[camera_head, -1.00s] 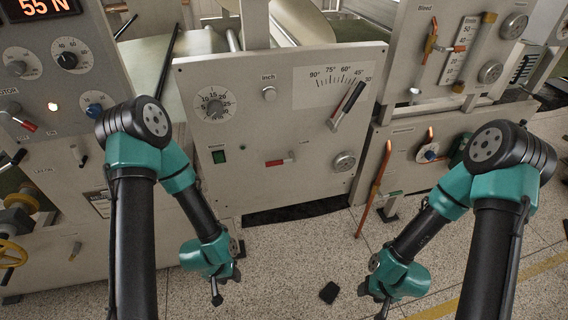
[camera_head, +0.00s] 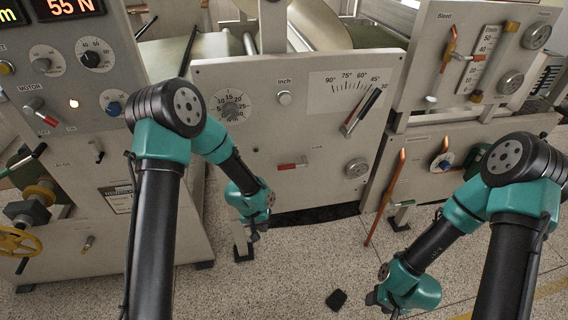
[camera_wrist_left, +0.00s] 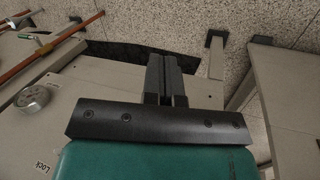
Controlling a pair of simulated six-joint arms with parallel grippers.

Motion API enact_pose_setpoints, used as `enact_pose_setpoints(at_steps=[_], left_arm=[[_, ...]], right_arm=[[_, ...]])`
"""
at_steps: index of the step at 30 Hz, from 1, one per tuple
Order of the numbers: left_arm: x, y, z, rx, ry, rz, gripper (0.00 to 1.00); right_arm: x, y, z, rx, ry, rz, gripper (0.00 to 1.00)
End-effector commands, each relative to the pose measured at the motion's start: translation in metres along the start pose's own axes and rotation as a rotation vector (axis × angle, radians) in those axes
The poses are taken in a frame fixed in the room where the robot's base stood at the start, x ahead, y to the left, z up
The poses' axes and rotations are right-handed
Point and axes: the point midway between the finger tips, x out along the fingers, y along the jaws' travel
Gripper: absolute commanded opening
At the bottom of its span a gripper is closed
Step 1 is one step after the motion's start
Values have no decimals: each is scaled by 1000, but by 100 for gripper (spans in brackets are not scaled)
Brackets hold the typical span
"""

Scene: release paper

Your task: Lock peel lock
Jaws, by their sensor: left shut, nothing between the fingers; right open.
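The peel panel (camera_head: 240,130) is a grey upright plate. A small lever with a red handle (camera_head: 291,166) sits on its lower middle, beside a faint label. The word Lock is readable in the left wrist view, near the round metal knob (camera_wrist_left: 33,97), which also shows in the head view (camera_head: 356,168). My left gripper (camera_head: 254,238) is below the panel's lower part, apart from the red lever. In the left wrist view its fingers (camera_wrist_left: 163,75) are shut and empty. My right gripper (camera_head: 388,309) is low over the floor, open, its fingers small and partly hidden.
A long tilted lever (camera_head: 361,112) stands on the angle scale (camera_head: 350,88). An inch knob (camera_head: 284,98) and a round dial (camera_head: 231,105) are on the same panel. A copper rod (camera_head: 385,197) leans right of it.

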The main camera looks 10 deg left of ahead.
Motion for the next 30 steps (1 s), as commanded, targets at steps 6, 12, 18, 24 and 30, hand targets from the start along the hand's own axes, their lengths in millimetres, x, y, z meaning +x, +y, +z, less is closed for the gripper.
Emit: enact_pose_setpoints(at_steps=[6, 12, 18, 24, 30], left_arm=[[-57, 55, -81, -17, 40, -99, 0], [-130, 104, -140, -78, 119, -217, 0], [-195, 139, -172, -156, 207, -307, 0], [-217, 150, -180, -189, 240, -336, 0], [-217, 149, -179, -189, 239, -336, 0]], right_arm=[[0, 0, 0, 0, 0, 0, 52], [0, 0, 0, 0, 0, 0, 52], [0, 0, 0, 0, 0, 0, 52], [0, 0, 0, 0, 0, 0, 52], [0, 0, 0, 0, 0, 0, 52]])
